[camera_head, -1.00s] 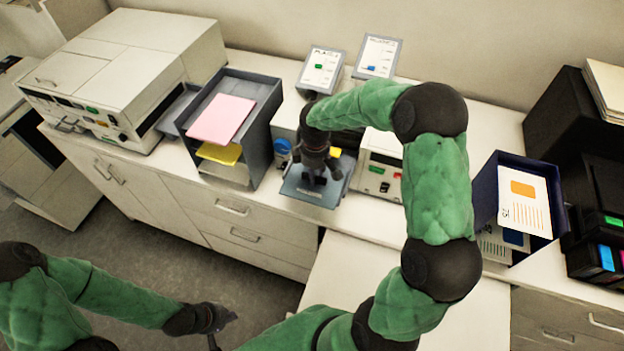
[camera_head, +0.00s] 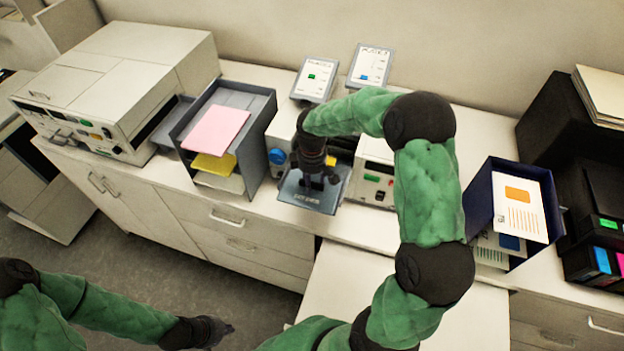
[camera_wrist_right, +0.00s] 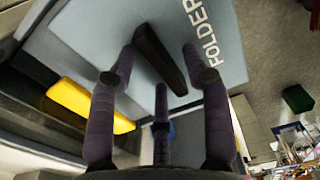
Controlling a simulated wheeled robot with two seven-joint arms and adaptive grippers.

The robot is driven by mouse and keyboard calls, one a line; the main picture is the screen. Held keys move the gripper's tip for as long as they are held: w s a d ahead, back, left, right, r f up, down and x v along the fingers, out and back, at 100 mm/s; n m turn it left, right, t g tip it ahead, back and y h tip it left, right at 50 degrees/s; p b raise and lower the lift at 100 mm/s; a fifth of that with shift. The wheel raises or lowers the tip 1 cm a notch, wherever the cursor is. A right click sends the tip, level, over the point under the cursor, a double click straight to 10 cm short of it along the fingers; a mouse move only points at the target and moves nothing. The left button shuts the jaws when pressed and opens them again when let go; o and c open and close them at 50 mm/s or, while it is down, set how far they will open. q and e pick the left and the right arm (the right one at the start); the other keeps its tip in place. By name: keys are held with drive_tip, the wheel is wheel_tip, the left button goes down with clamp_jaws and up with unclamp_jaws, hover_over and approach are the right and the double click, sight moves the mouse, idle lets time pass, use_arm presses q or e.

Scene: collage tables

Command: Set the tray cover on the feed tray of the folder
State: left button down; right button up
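The tray cover (camera_head: 322,200) is a flat blue-grey plate with printed lettering, at the front of the folder (camera_head: 280,132). The wrist view shows its lettered surface (camera_wrist_right: 90,30), reading "FOLDER", and a black bar handle (camera_wrist_right: 158,55). The plate hides the feed tray beneath, so I cannot tell exactly how the two meet. My right gripper (camera_head: 318,184) is just over the plate. In the wrist view its fingers (camera_wrist_right: 160,85) stand apart on both sides of the handle, with visible gaps. My left gripper (camera_head: 222,328) hangs low over the floor, away from the counter; its finger opening is unclear.
A grey paper rack (camera_head: 262,140) stands left of the folder, with a large beige machine (camera_head: 130,75) beyond. A white-fronted unit (camera_head: 375,180) is close on the right. A navy bin (camera_head: 478,200) and black boxes (camera_head: 545,125) stand further right. Two sign panels (camera_head: 316,78) stand behind.

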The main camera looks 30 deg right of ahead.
wheel_tip(320, 180, up, 12)
idle(0.6)
